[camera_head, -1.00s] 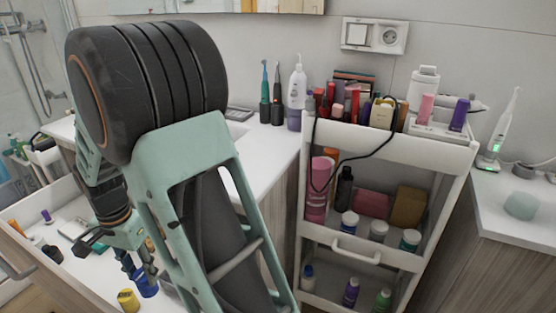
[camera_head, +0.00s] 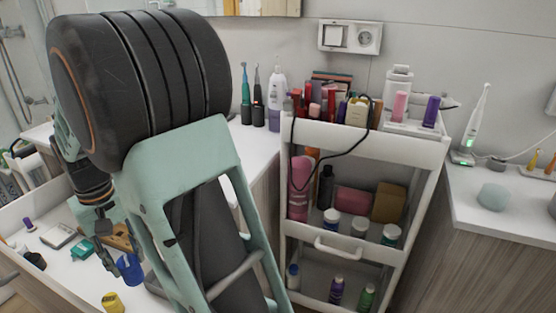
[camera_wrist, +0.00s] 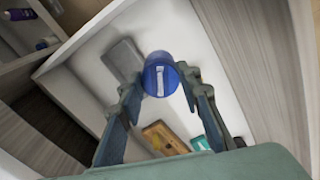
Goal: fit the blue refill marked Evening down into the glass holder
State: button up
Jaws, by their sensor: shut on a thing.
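A blue round refill (camera_wrist: 160,82) with a pale label is between the fingertips of my gripper (camera_wrist: 159,84) in the wrist view. The fingers are closed on its sides, and the label is too small to read. In the head view the blue refill (camera_head: 130,268) hangs below my gripper (camera_head: 122,250), over the open white drawer at lower left. My arm hides part of the drawer. I cannot make out the glass holder in either view.
A yellow pot (camera_head: 112,302) stands in the drawer, near the blue refill. A grey box (camera_wrist: 123,59) and a wooden item (camera_wrist: 165,138) lie there too. A white cart (camera_head: 410,150) loaded with bottles stands to the right, beside a counter (camera_head: 510,215).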

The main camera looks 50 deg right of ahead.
aim_at(495, 197)
jog(key=k+z, duration=0.15)
jog(key=k, duration=0.4)
jog(key=z, duration=2.1)
